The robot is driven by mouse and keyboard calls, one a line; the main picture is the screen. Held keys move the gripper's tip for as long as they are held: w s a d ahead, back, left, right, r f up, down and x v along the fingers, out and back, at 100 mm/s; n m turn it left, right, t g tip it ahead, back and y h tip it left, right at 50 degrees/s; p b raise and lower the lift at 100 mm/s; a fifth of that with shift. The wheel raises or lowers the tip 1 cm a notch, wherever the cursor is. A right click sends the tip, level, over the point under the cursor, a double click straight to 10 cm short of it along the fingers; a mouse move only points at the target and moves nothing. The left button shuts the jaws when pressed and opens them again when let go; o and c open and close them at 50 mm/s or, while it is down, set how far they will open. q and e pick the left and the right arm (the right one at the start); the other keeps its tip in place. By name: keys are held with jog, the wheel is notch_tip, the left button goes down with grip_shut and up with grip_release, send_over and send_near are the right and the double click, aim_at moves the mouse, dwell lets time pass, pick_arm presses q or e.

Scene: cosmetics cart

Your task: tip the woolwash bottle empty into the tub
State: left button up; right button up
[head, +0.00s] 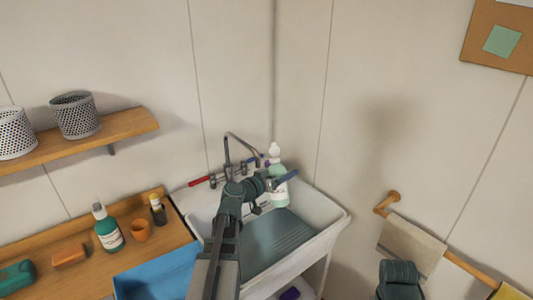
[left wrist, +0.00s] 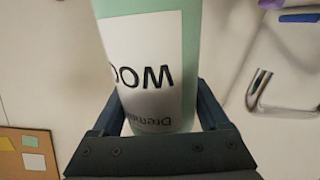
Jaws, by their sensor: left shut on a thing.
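The woolwash bottle (head: 279,196) is pale green with a white label and a white cap. In the head view it stands roughly upright above the back of the tub (head: 338,217), by the wall corner. My left gripper (head: 277,181) is shut on the bottle. In the left wrist view the bottle (left wrist: 150,62) sits between both fingers, and its label shows part of the lettering upside down. The tub is white, with a dark ridged panel (head: 270,243) inside. The bottle's base and the tub's floor are partly hidden.
A metal tap (head: 228,150) rises behind the tub, left of the bottle. A towel rail (head: 462,264) is on the right wall.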

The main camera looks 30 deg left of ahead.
pick_arm(q)
jog(key=n+p, duration=0.1)
jog(key=w+a+r+n+g+p, duration=0.1)
jog(key=p, duration=0.1)
jog(key=shift+r+n+g, duration=0.15)
jog(key=shift+n+g, duration=0.15)
jog(key=shift+s+d+r+n+g+h+p, duration=0.2)
jog(key=shift+r+n+g+h+p, duration=0.3)
jog(key=shift+n+p, duration=0.55)
jog(key=shift+r+h+p, duration=0.3)
jog(key=shift+r+p, duration=0.05)
jog(key=shift+p, duration=0.55)
jog(key=shift+s+d+n+g, duration=0.15)
jog(key=shift+n+g, duration=0.15)
jog(key=shift+n, duration=0.05)
jog(key=shift+s+d+r+n+g+h+p, duration=0.2)
jog(key=shift+r+n+g+h+p, duration=0.35)
jog(key=shift+n+p, duration=0.4)
jog(key=shift+w+a+r+n+g+h+p, duration=0.35)
jog(key=shift+w+a+n+p, duration=0.1)
jog(key=shift+p, duration=0.35)
jog(key=shift+s+d+r+n+g+h+p, duration=0.2)
jog(key=shift+r+n+g+h+p, duration=0.1)
jog(key=shift+r+n+h+p, duration=0.15)
jog(key=shift+a+r+n+g+h+p, duration=0.1)
jog(key=shift+r+n+g+h+p, duration=0.5)
jog(key=shift+n, duration=0.45)
